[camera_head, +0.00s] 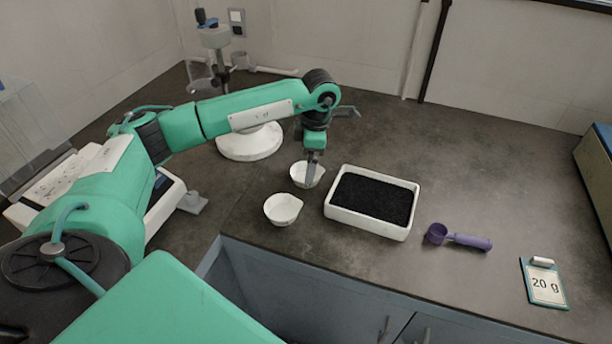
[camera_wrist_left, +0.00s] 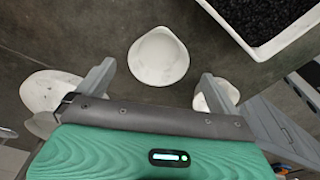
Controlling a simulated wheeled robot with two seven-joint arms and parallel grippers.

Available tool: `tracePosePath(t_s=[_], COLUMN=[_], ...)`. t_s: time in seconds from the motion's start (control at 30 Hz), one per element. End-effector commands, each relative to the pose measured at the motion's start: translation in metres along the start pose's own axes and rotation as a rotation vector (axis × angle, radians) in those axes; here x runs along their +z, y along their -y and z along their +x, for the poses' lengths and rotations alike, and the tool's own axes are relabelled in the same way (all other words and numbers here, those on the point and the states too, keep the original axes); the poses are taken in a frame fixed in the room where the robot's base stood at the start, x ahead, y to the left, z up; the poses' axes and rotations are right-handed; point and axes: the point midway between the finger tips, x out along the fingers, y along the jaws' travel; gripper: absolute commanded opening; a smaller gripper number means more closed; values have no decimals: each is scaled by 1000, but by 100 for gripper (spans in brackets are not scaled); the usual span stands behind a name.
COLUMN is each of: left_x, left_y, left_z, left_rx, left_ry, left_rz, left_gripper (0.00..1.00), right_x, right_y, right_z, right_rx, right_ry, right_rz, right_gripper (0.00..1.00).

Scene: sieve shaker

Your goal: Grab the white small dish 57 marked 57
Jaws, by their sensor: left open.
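Two small white dishes with pouring lips stand on the dark counter, left of the tray. The far dish (camera_head: 300,179) is partly hidden by my left gripper (camera_head: 313,166). In the left wrist view the far dish (camera_wrist_left: 158,56) lies ahead between the two fingertips. The left gripper (camera_wrist_left: 157,72) is open and empty, apart from the dish. The near dish (camera_head: 283,209) is closer to the counter edge; in the wrist view the near dish (camera_wrist_left: 229,90) is partly behind the right-hand finger. I cannot read a number on either dish. My right gripper is out of view.
A white tray (camera_head: 368,229) of black grains stands right of the dishes. Farther right are a purple scoop (camera_head: 468,241) and a "20 g" card (camera_head: 545,286). The right counter has free room.

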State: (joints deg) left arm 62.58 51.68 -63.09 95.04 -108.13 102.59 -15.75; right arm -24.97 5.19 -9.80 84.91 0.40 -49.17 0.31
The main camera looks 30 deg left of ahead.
Motion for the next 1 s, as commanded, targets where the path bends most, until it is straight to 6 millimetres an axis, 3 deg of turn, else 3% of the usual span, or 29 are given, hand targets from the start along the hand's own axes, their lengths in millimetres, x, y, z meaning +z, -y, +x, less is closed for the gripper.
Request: tracePosePath(t_s=[0.2, 0.5, 0.53, 0.77, 1.0], left_x=[-1, -1, -1, -1, -1], left_y=[-2, -2, -2, -2, -2], left_z=[32, 38, 38, 38, 38], left_rx=[-2, -1, -1, -1, -1], left_ry=[-2, -1, -1, -1, -1], left_rz=[0, 0, 0, 0, 0], left_gripper=[98, 98, 96, 52, 52], right_x=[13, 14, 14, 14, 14], right_y=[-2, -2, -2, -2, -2], right_z=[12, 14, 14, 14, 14], right_rx=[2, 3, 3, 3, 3], right_ry=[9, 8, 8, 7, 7], right_rz=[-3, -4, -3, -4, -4], right_gripper=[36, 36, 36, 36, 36])
